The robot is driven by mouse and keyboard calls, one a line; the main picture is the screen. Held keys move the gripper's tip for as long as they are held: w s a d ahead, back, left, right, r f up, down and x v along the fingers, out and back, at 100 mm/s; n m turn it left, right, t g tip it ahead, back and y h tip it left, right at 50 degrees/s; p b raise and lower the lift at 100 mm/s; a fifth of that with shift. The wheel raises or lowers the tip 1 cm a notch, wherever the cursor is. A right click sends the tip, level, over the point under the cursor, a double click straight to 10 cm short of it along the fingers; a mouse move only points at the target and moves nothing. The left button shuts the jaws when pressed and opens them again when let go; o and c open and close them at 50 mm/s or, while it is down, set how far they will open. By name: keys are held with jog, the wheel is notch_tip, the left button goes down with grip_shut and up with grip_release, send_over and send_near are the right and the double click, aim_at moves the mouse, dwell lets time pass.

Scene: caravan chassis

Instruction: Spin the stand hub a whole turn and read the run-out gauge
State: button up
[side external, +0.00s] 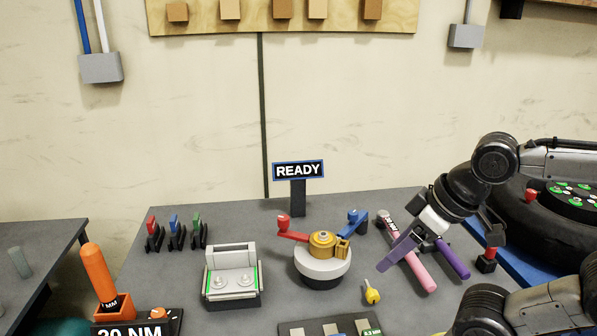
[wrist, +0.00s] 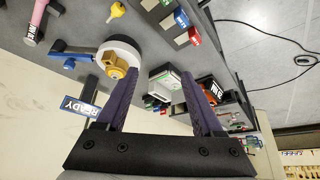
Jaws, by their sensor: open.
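The stand hub (side external: 323,243) is a gold hub on a round white-and-dark base. A red-ended arm (side external: 292,235) reaches left from it and a blue-ended arm (side external: 354,220) stands at its right. The hub also shows in the wrist view (wrist: 116,72), left of my fingers. Behind it a blue-framed sign (side external: 298,171) on a dark post reads READY; it appears rotated in the wrist view (wrist: 80,106). No separate gauge dial can be made out. My gripper (side external: 425,268), with purple fingers, is right of the hub, open, empty and apart from it.
A pink-handled tool (side external: 419,272) lies near my fingers in the side view. A small yellow key-like piece (side external: 371,292) lies in front of the hub. A grey-white fixture (side external: 231,278) and an orange-handled tool (side external: 98,270) stand left. A tyre (side external: 535,211) is at the right.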

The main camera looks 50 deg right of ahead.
jog(key=w+d+r+n+g, duration=0.1)
jog(key=w+d+r+g, duration=0.15)
jog(key=w+r, duration=1.25)
jog(key=m+g, duration=0.1)
jog(key=g, duration=0.2)
send_over(283, 217)
notch_tip(283, 217, down, 13)
notch_tip(283, 217, down, 14)
jog(key=shift+r, duration=0.1)
